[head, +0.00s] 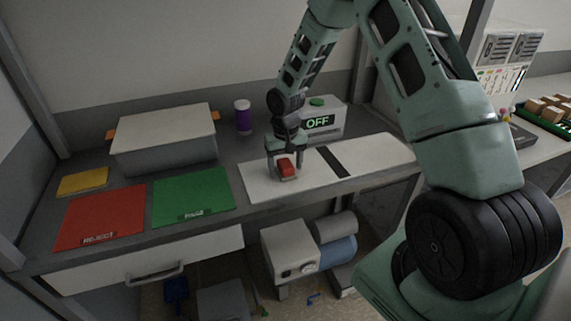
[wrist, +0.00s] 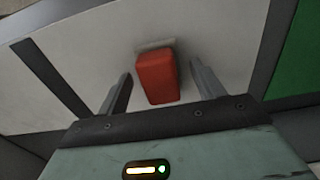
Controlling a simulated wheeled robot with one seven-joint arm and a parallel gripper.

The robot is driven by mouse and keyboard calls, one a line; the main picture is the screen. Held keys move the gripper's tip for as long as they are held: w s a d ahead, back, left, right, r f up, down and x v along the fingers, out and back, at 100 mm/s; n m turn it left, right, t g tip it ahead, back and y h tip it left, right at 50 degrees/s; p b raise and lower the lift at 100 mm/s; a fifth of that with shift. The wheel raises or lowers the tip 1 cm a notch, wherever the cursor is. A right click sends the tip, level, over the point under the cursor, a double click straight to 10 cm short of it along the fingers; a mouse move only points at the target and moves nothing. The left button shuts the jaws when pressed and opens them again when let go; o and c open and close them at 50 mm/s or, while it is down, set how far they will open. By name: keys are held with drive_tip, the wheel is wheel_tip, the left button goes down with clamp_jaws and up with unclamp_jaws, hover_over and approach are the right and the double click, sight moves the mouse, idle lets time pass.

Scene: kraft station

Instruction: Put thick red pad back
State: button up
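The thick red pad (head: 286,166) is a small red block on the white board at the middle of the bench. In the wrist view the red pad (wrist: 157,77) lies between my two fingers, with a pale grey strip showing at its far edge. My gripper (head: 284,170) is low over the white board, pointing down around the pad. In the wrist view my gripper (wrist: 160,88) is open, with a visible gap between the pad and each finger. I cannot tell how far the fingertips are above the board.
The white board (head: 375,153) has a black stripe (head: 332,161). Left of it lie a green mat (head: 192,192) and a red mat marked REJECT (head: 100,212). A lidded grey box (head: 165,150), a purple bottle (head: 243,118) and an "OFF" device (head: 322,122) stand behind.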

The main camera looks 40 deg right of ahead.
sight(285, 163)
wheel_tip(285, 163, up, 12)
drive_tip(key=b, duration=0.2)
drive_tip(key=s+a+r+n, duration=0.25)
drive_tip(key=s+a, duration=0.35)
drive_tip(key=a, duration=0.4)
drive_tip(key=s+a+r+n, duration=0.25)
drive_tip(key=s+a, duration=0.35)
drive_tip(key=a, duration=0.4)
drive_tip(key=s+a+n, duration=0.3)
drive_tip(key=s, duration=0.6)
drive_tip(key=s+a+n, duration=0.3)
drive_tip(key=s, duration=0.6)
drive_tip(key=shift+s+a+f+y, duration=0.15)
drive_tip(key=shift+s+f+y, duration=0.15)
drive_tip(key=shift+s, duration=0.1)
